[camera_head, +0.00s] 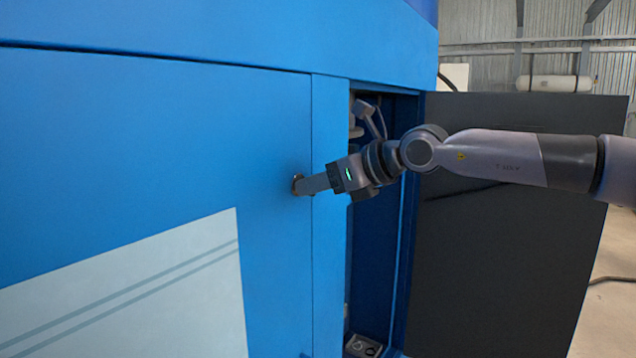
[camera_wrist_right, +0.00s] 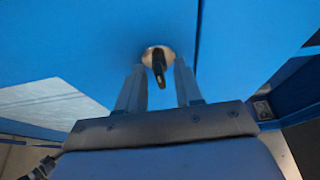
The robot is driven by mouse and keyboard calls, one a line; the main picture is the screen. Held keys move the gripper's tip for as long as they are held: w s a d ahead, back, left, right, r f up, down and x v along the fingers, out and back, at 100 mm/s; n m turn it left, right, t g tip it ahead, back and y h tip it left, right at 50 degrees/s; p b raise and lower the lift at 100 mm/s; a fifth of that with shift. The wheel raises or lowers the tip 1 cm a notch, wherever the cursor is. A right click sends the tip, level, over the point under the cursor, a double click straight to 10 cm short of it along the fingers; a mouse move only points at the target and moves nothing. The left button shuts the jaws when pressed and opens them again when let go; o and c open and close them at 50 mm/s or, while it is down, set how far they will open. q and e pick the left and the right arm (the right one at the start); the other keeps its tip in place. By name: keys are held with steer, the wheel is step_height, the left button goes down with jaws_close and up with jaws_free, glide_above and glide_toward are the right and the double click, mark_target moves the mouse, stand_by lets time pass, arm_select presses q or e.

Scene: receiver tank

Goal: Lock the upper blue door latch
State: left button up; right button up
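The upper latch (camera_wrist_right: 157,60) sits on the blue door (camera_head: 180,150) near its right edge. In the right wrist view it is a round metallic base with a dark handle pointing toward the gripper. My right gripper (camera_head: 303,185) reaches it from the right in the head view and partly hides it. In the right wrist view the two fingers (camera_wrist_right: 158,82) stand apart, one on each side of the dark handle, with gaps showing between handle and fingers. My left gripper is in neither view.
To the right of the door is an open cabinet bay (camera_head: 372,250) with parts inside. A dark panel (camera_head: 500,240) stands open on its right, below and behind my right arm. A pale panel (camera_head: 130,290) is on the door's lower left.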

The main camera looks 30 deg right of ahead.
jaws_close()
